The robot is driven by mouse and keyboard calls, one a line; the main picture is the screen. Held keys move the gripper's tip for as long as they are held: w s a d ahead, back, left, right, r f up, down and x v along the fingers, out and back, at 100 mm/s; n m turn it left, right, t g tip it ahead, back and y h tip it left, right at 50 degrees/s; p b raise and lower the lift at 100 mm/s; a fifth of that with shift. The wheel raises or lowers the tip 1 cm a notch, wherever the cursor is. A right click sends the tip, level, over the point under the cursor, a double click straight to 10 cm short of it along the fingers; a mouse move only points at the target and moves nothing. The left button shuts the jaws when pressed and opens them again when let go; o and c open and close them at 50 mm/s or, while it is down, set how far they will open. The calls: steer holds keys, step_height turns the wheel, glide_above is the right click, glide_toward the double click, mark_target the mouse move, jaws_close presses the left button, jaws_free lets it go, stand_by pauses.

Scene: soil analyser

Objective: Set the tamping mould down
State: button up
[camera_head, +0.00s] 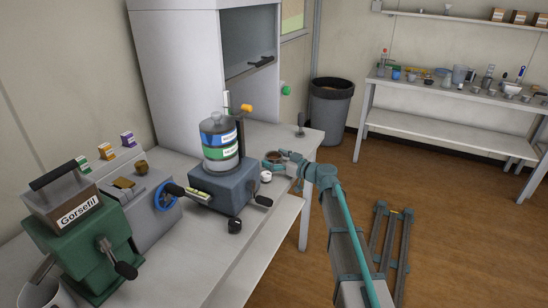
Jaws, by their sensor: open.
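A small round cup with brown material inside (275,155), which looks like the tamping mould, stands on the white bench near its right end. It appears upright. My gripper (284,159) reaches in from the right and is open right at the cup's side. The view is too small to tell whether the fingers touch the cup or the bench bears all of it. My gripper hides part of the cup's right side.
A blue-grey machine (218,188) with stacked labelled containers stands left of the cup. A small white round item (266,176) lies just in front. A dark upright tool (301,124) stands behind. A green Gorsefil machine (85,250) fills the near left. The bench edge is close.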

steer(key=shift+r+p, duration=0.25)
steer(key=shift+p, duration=0.25)
steer(key=b+v, duration=0.2)
steer(key=v, duration=0.7)
steer(key=shift+s+f+b, duration=0.25)
steer(key=shift+f+b, duration=0.1)
steer(key=shift+f, duration=0.1)
steer(key=shift+o, duration=0.6)
steer(key=shift+v, duration=0.85)
steer(key=shift+w+r, duration=0.1)
steer(key=shift+w, duration=0.05)
